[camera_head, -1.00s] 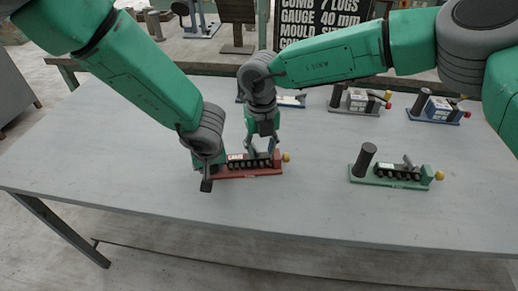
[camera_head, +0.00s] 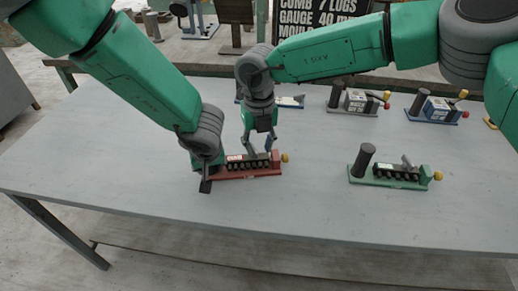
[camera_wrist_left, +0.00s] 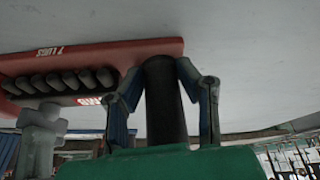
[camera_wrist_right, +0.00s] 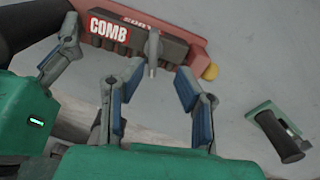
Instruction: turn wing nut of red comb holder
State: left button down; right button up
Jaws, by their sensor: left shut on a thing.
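The red comb holder (camera_head: 250,177) lies on the grey table, with a COMB label and a row of black lugs. It also shows in the left wrist view (camera_wrist_left: 125,52) and right wrist view (camera_wrist_right: 182,38). Its grey wing nut (camera_wrist_right: 152,48) stands above the lugs; it also shows in the left wrist view (camera_wrist_left: 41,128). My left gripper (camera_wrist_left: 183,72) is shut on the holder's black post (camera_wrist_left: 163,105). My right gripper (camera_wrist_right: 150,82) is open and empty, its fingers spread just short of the wing nut. In the head view my right gripper (camera_head: 259,147) hangs over the holder.
A green holder (camera_head: 390,180) with a black post stands to the right. A grey holder (camera_head: 354,103) and a blue holder (camera_head: 437,109) stand behind, and another is partly hidden behind my right arm. The front of the table (camera_head: 300,222) is clear.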

pick_arm(q)
jog(key=shift+d, duration=0.1)
pick_arm(e)
notch_tip(320, 180, up, 10)
jog(key=shift+w+r, duration=0.1)
pick_arm(q)
jog(key=c, duration=1.1)
grip_release()
